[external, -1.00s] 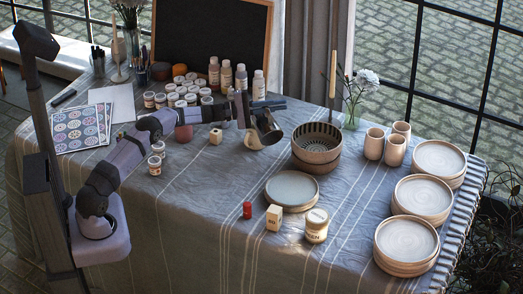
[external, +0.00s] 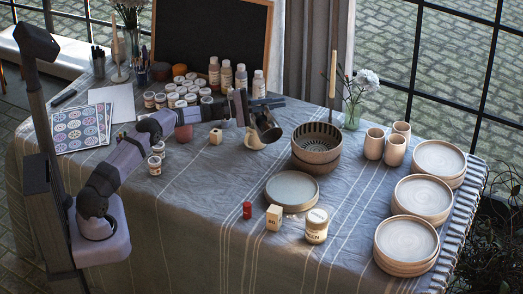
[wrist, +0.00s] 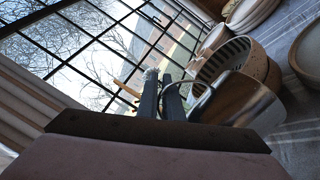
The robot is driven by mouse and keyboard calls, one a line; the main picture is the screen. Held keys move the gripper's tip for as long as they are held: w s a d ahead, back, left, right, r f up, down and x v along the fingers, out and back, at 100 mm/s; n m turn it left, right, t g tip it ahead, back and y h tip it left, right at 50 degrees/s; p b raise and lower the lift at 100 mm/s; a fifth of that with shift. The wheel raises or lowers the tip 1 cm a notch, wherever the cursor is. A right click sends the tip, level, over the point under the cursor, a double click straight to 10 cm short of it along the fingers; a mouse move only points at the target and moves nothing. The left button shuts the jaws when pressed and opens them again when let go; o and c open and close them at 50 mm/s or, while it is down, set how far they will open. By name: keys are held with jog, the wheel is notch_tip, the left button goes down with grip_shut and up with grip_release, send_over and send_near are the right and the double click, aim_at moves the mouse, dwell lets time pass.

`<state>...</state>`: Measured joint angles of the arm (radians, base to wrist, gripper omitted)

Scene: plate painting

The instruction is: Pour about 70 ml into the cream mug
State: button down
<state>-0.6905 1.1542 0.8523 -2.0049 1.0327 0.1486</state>
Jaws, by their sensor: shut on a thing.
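My gripper (external: 251,118) is shut on a dark, shiny metal jug (external: 268,130) over the middle of the table. In the wrist view, the two dark fingers (wrist: 161,98) meet the handle side of the jug (wrist: 238,101), and the jug is tilted. The cream mug (external: 254,142) is just below and left of the jug in the external view, partly covered by it. I cannot make out the liquid or any stream, nor how full the mug is.
Cups (external: 374,143) and bottles (external: 241,77) stand further back.

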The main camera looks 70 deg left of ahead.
jog(key=shift+s+a+r+n+b, duration=0.1)
jog(key=shift+a+r+n+b, duration=0.1)
jog(key=shift+a+n, duration=0.15)
jog(key=shift+a+r+n+b, duration=0.15)
jog(key=shift+a+n+b, duration=0.1)
jog(key=shift+a, duration=0.2)
dwell(0.8)
jog(key=d, duration=0.1)
jog(key=d+m+p, duration=0.2)
jog(key=shift+d+f, duration=0.2)
jog(key=shift+f, duration=0.1)
jog(key=shift+d+f, duration=0.25)
jog(key=shift+f+m, duration=0.1)
jog(key=shift+m, duration=0.2)
jog(key=shift+w+d+f+m+g+p, duration=0.15)
jog(key=shift+d+f+m+g+p, duration=0.1)
jog(key=shift+d+m+p, duration=0.3)
jog(key=shift+w+d+f+m+g+p, duration=0.1)
jog(key=shift+d+m+g+p, duration=0.2)
jog(key=shift+p, duration=0.3)
jog(key=shift+d+m+p, duration=0.35)
jog(key=shift+m+p, duration=0.2)
jog(key=shift+p, duration=0.4)
jog(key=shift+d+f, duration=0.1)
jog(key=shift+f, duration=0.05)
